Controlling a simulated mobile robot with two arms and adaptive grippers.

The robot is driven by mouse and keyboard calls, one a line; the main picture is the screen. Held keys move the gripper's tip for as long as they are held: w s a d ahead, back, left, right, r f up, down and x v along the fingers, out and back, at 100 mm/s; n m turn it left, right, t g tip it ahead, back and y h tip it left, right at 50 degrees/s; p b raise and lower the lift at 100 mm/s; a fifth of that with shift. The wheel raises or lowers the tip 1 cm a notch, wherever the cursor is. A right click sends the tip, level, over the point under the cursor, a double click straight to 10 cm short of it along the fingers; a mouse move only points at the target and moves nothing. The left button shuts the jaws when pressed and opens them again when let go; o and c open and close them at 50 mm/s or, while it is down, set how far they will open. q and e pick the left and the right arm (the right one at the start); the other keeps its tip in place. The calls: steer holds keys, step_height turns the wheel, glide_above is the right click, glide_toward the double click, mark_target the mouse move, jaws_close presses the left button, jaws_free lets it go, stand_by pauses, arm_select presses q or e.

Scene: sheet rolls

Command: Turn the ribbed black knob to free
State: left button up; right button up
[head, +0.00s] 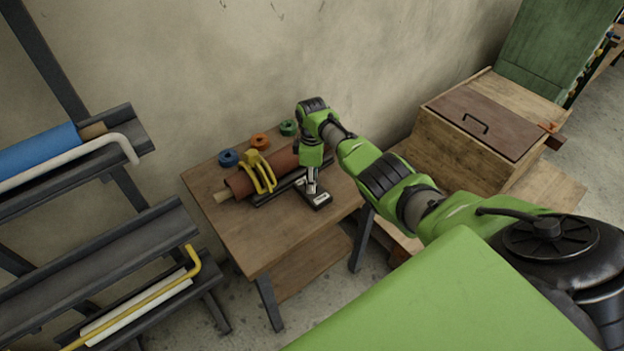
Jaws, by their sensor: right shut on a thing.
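My right gripper (312,185) points down at the black block with a small pale label (320,198) on the wooden table. It is shut on the ribbed black knob, which is mostly hidden by the fingers, so its setting cannot be read. The block sits at the front of a dark rail. On the rail lies a reddish-brown roll (270,167) on a pale core. A yellow clamp-like piece (259,172) straddles the roll's left part. My left gripper is not in view.
Blue (228,157), orange (260,140) and green (288,127) rings lie along the table's back edge by the wall. A dark rack (140,238) with a blue roll stands left. A wooden chest (480,125) stands right. The table's front (265,240) is clear.

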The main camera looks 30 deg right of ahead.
steer(key=o, duration=1.1)
steer(key=shift+r, duration=0.45)
step_height(320, 180, up, 11)
